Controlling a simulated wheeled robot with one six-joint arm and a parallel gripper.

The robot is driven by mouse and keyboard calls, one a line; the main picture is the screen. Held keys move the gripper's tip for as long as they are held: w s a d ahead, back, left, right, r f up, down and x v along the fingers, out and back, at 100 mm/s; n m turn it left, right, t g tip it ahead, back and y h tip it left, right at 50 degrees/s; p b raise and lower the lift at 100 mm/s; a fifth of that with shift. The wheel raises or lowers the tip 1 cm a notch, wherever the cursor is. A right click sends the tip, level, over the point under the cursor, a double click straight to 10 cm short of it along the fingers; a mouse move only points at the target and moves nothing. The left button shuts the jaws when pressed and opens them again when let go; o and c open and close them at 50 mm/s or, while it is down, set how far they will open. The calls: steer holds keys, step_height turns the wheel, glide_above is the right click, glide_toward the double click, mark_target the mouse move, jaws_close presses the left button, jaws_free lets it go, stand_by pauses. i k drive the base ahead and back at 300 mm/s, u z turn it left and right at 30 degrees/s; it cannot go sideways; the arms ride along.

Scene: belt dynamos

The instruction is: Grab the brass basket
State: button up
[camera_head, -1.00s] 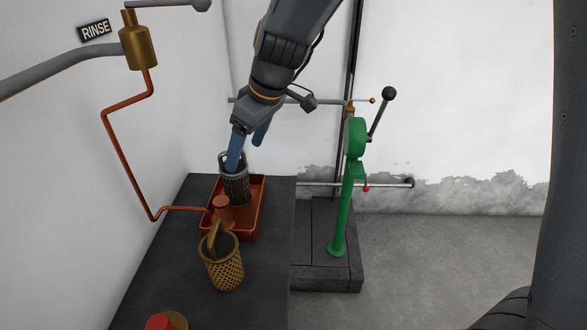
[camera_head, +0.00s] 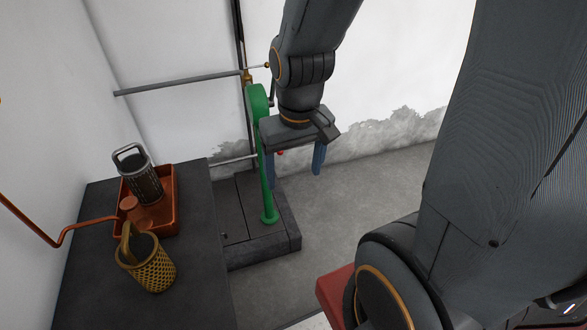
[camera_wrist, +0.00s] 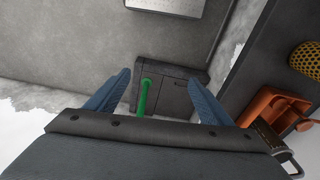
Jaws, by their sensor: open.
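The brass basket (camera_head: 152,268) is a woven golden cup with a brass handle. It stands on the dark bench top (camera_head: 85,285), in front of the copper tray, at the lower left of the head view. In the wrist view the brass basket (camera_wrist: 306,60) shows at the right edge, partly cut off. My gripper (camera_head: 294,180) is open and empty, with its blue fingers spread. It hangs well to the right of the bench and the basket, in front of the green post.
A dark grey basket (camera_head: 146,184) stands in the copper tray (camera_head: 166,212) behind the brass one. A copper pipe (camera_head: 85,228) runs to the tray from the left. The green post (camera_head: 266,190) with its dark plinth (camera_head: 262,240) is right of the bench. Open floor (camera_head: 345,215) lies further right.

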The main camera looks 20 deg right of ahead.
mark_target(141, 254)
steer(key=u, duration=2.05)
steer(key=k, duration=0.25)
steer(key=z, duration=0.75)
steer(key=i, duration=0.15)
steer(key=z, duration=0.2)
